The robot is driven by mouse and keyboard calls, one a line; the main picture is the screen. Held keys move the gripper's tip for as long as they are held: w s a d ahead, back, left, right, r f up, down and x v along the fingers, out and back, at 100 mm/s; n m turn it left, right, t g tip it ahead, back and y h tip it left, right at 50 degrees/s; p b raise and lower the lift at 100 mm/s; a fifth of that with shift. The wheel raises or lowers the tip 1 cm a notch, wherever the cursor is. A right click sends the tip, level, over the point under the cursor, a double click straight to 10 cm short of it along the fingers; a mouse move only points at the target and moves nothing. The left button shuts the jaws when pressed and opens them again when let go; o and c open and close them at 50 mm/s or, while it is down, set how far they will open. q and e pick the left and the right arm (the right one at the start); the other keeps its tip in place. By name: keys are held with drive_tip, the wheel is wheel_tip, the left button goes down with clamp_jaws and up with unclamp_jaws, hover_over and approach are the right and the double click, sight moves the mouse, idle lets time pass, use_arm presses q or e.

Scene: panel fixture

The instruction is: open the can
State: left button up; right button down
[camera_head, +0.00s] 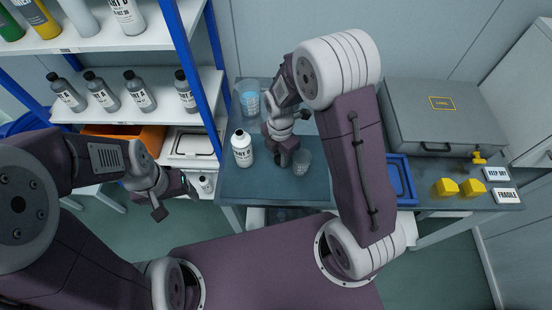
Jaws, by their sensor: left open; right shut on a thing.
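No plainly can-shaped thing shows. My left gripper (172,197) is open and empty, off the table's left edge, in front of the shelf.
A beaker of blue liquid (249,99) stands at the table's back left. A grey case (435,118), a blue tray (402,180), yellow blocks (446,187) and signs (506,195) lie to the right. The shelf (105,110) holds several dark bottles.

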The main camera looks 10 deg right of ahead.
sight(276, 160)
drive_tip(key=shift+w+a+f, duration=0.15)
drive_tip(key=shift+w+f, duration=0.2)
drive_tip(key=shift+w, duration=0.2)
drive_tip(key=shift+w+a+f, duration=0.1)
drive_tip(key=shift+w+f, duration=0.25)
drive_tip(key=shift+w, duration=0.2)
drive_tip(key=shift+f, duration=2)
drive_tip(key=shift+f, duration=0.15)
drive_tip(key=c, duration=1.1)
unclamp_jaws()
